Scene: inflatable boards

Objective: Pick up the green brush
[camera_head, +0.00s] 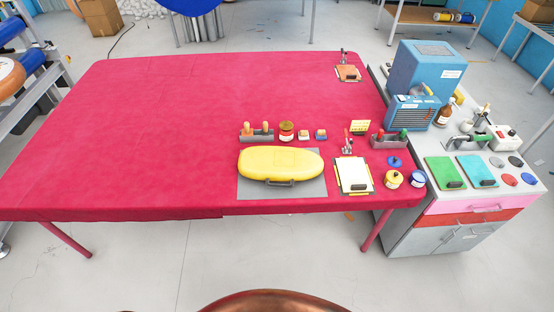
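A small green-handled tool (403,134) stands at the right end of a grey holder (388,143) near the right edge of the red table (190,110). A red-handled tool (376,136) stands in the same holder. The green one looks like the green brush, but it is too small to be sure. Another tool with some green (466,142) lies on the cabinet top, and its kind is unclear. Neither of my grippers is in view.
A yellow inflatable board (280,163) lies on a grey mat (245,188), left of a clipboard (354,176). Small jars (393,180) stand at the front right. A grey cabinet (410,238) with a blue machine (425,70) adjoins the table. The table's left half is clear.

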